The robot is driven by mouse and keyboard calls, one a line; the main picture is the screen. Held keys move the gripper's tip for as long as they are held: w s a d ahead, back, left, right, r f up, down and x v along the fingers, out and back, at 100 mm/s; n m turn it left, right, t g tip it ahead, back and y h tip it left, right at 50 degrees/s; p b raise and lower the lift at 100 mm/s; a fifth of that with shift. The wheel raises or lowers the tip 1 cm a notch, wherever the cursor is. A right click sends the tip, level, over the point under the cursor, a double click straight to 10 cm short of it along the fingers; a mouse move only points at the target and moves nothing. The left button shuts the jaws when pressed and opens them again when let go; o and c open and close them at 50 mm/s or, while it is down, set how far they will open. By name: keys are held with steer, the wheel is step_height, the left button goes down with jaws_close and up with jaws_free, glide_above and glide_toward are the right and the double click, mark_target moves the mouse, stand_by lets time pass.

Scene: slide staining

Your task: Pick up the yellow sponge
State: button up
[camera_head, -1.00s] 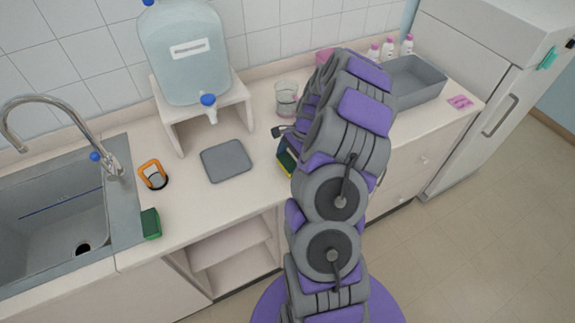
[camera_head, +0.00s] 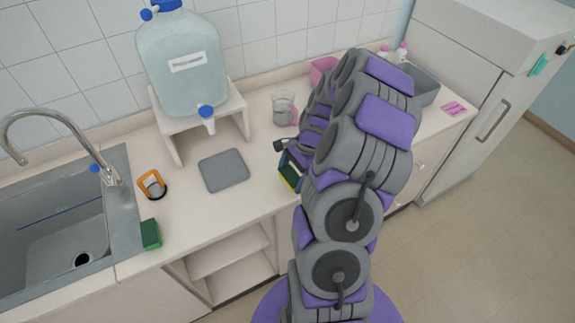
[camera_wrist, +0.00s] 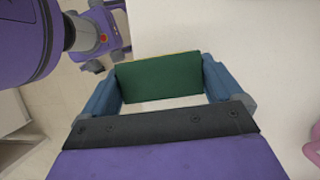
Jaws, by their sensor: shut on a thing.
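The yellow sponge, with a dark green face, is between the blue fingers of my gripper. In the head view the sponge (camera_head: 290,176) shows its yellow edge near the counter's front, partly hidden by my arm. In the wrist view my gripper (camera_wrist: 160,82) is shut on the sponge (camera_wrist: 160,76), with a finger against each end. The green face and a thin yellow strip along the far edge show there. I cannot tell how high it is above the counter.
A green sponge (camera_head: 150,234) stands beside the sink (camera_head: 126,205). A grey mat (camera_head: 224,170), an orange-handled item (camera_head: 152,184), a glass beaker (camera_head: 283,107) and a water jug (camera_head: 184,65) are on the counter side. A grey bin (camera_head: 425,88) is at the right.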

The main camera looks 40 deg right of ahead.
steer(key=s+a+r+p, duration=0.1)
steer(key=s+a, duration=0.2)
steer(key=s, duration=0.7)
steer(key=shift+s+a, duration=0.15)
steer(key=shift+a, duration=0.25)
steer(key=o, duration=0.5)
steer(key=shift+c, duration=0.2)
steer(key=c, duration=0.4)
steer(key=shift+d+r, duration=0.1)
